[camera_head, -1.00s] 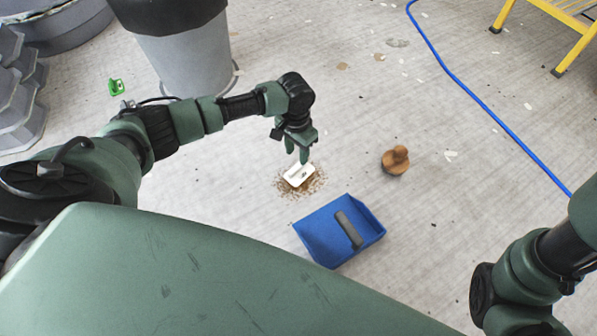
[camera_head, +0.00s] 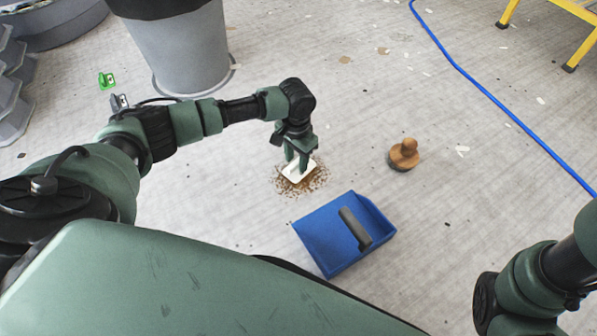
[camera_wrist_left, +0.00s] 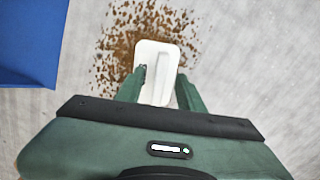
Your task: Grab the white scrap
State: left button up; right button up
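The white scrap (camera_head: 298,170) is a flat, pale, rounded piece on the floor, lying on a patch of brown crumbs (camera_head: 312,184). In the left wrist view the white scrap (camera_wrist_left: 157,62) lies between the two green fingers of my left gripper (camera_wrist_left: 160,88), its near part reaching back between them. In the head view my left gripper (camera_head: 298,163) points down at the scrap. The fingers stand apart, one on each side, with a small gap visible at the right. My right gripper is out of view; only part of that arm shows at the lower right.
A blue dustpan (camera_head: 325,232) with a dark handle lies just in front of the scrap. A brown wooden-knobbed object (camera_head: 403,154) stands to the right. A grey bin (camera_head: 187,50) stands behind my left arm. A blue hose (camera_head: 480,88) crosses the floor at right.

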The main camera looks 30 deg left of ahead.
pick_arm(q)
jog(key=shift+f, duration=0.1)
grip_shut()
